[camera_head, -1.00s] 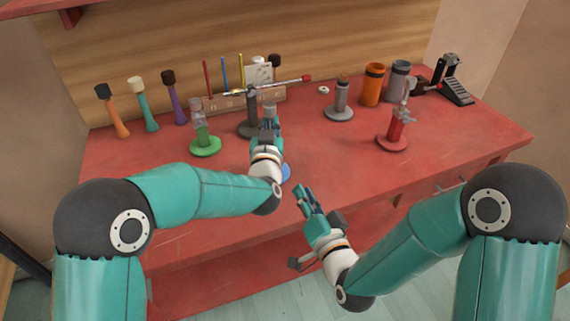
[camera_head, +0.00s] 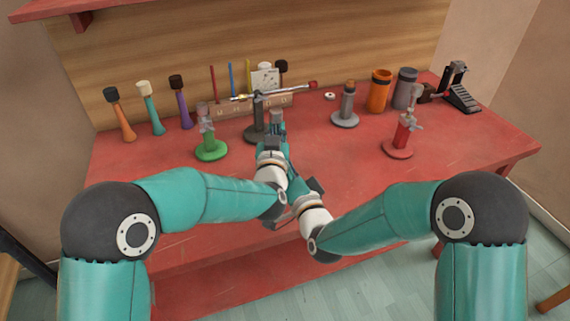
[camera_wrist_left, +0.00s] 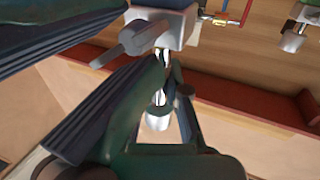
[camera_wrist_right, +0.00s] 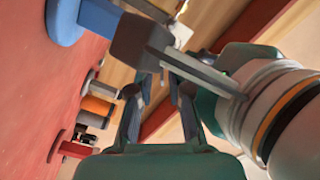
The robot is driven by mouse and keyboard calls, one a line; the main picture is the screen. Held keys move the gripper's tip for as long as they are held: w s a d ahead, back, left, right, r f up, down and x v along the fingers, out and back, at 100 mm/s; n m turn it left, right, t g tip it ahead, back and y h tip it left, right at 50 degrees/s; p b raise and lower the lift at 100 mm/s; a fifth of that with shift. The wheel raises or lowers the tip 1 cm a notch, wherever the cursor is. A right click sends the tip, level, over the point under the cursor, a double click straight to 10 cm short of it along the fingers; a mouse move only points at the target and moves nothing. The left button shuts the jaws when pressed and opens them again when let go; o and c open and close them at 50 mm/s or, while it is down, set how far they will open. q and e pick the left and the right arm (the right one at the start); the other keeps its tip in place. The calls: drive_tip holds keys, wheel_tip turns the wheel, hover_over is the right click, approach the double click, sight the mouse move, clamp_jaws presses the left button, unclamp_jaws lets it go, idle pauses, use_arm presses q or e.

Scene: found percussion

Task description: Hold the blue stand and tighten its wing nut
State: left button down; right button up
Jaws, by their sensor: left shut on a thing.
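My left gripper (camera_head: 274,140) is shut on the blue stand, which it mostly hides in the head view. The stand's grey top (camera_head: 277,118) sticks up beyond the fingers. In the right wrist view its blue post (camera_wrist_right: 101,17) and round base (camera_wrist_right: 64,22) show. In the left wrist view the grey clamp block (camera_wrist_left: 172,28) carries a dark wing-shaped piece (camera_wrist_left: 122,40), with a silver cylinder (camera_wrist_left: 157,119) on a rod. My right gripper (camera_head: 292,166) is close beside the left one; its fingers (camera_wrist_right: 160,100) are apart with nothing visible between them.
A green stand (camera_head: 211,151) and a dark stand (camera_head: 257,128) with a crosswise rod stand near. A grey stand (camera_head: 345,118), red stand (camera_head: 402,138), orange cup (camera_head: 379,92) and black pedal (camera_head: 460,92) are right. Mallets (camera_head: 153,115) line the left. The red tabletop's front right (camera_head: 440,158) is clear.

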drive_tip(key=shift+w+a, duration=0.15)
drive_tip(key=shift+w, duration=0.2)
clamp_jaws()
drive_tip(key=shift+m, duration=0.3)
use_arm(q)
drive_tip(key=shift+a, duration=0.1)
use_arm(e)
drive_tip(key=shift+f+m, duration=0.1)
drive_tip(key=shift+m, duration=2.6)
